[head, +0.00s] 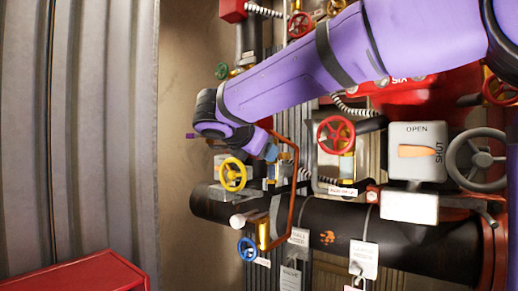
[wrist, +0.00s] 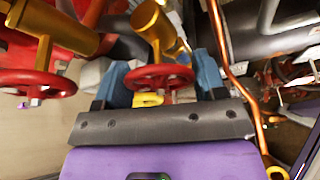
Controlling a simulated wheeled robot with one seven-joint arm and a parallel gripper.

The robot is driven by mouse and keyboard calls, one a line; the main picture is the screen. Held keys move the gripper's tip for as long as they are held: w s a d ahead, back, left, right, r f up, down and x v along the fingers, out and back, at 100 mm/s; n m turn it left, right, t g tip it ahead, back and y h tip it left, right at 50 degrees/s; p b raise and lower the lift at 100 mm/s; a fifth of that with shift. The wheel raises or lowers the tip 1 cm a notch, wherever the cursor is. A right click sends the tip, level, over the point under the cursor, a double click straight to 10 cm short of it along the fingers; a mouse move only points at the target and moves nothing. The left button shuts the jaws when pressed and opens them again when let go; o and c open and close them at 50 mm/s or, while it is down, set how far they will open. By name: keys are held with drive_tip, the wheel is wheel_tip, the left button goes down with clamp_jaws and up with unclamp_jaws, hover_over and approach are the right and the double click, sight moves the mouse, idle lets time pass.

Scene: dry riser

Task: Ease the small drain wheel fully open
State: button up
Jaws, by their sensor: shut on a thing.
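In the wrist view a small red handwheel (wrist: 158,77) on a brass valve body (wrist: 155,25) sits between the two blue fingers of my gripper (wrist: 160,82). The fingers are shut on opposite sides of its rim. No label marks it as the drain wheel in these views. In the head view my gripper (head: 270,151) is below the purple arm, to the right of a yellow handwheel (head: 233,174). The gripped wheel is mostly hidden there by my arm and gripper. How far the wheel is turned cannot be told.
A copper pipe (wrist: 225,45) runs close to the right of the gripper. Another red handwheel (wrist: 38,84) is at left in the wrist view. The head view shows a blue handwheel (head: 247,249), a red handwheel (head: 336,134), a grey handwheel (head: 475,160) and a thick black pipe (head: 330,228).

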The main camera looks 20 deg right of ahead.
drive_tip(key=shift+n+g, duration=0.3)
drive_tip(key=shift+n, duration=0.3)
drive_tip(key=shift+h, duration=0.3)
drive_tip(key=o, duration=0.9)
